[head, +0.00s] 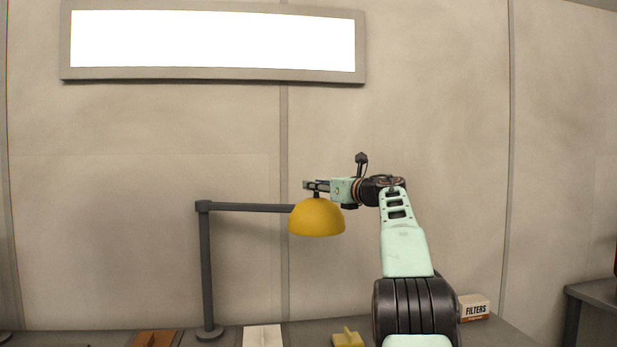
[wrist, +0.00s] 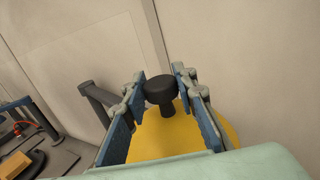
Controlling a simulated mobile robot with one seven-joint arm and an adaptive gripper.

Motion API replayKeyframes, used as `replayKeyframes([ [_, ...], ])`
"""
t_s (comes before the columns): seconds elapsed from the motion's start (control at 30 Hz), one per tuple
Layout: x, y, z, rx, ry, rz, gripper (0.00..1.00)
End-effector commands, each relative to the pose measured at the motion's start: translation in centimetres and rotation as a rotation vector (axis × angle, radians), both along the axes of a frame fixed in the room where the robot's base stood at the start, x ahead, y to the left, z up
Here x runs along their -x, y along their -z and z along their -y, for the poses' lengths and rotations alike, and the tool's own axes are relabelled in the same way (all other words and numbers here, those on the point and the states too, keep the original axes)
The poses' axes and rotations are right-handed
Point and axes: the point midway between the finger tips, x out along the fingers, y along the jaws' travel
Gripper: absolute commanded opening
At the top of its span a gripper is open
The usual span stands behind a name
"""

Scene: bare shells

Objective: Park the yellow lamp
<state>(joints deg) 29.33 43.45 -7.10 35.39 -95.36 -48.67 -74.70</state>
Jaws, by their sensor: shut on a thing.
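The yellow lamp has a domed shade (head: 316,219) hanging at the end of a grey horizontal arm (head: 250,207) on an upright post (head: 206,270). The shade also shows in the wrist view (wrist: 170,138), with a dark knob (wrist: 160,90) on its top. My gripper (head: 308,186) is just above the shade in the head view. In the wrist view its two blue-padded fingers (wrist: 158,84) are shut on the knob, one on each side. The shade's underside is hidden.
On the bench below stand an orange-brown block (head: 153,339), a white block (head: 262,337) and a yellow block (head: 347,340) with a raised piece. A FILTERS box (head: 474,307) stands at the right, beside my arm. The wall behind is bare below a bright window (head: 212,39).

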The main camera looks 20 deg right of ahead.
Motion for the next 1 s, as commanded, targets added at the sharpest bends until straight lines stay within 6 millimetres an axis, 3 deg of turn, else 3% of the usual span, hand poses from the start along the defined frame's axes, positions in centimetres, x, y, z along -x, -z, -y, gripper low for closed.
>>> replayKeyframes([
  [0.57, -0.03, -0.20, 0.70, -0.002, -0.006, 0.007, 0.00],
  [0.6, -0.03, -0.22, 0.72, -0.002, -0.005, 0.008, 0.27],
  [0.7, 0.01, -0.21, 0.75, -0.001, -0.005, 0.007, 0.38],
  [0.77, 0.01, -0.15, 0.78, -0.001, -0.005, 0.006, 0.44],
  [1.0, 0.04, -0.06, 0.82, -0.001, -0.005, 0.004, 0.44],
])
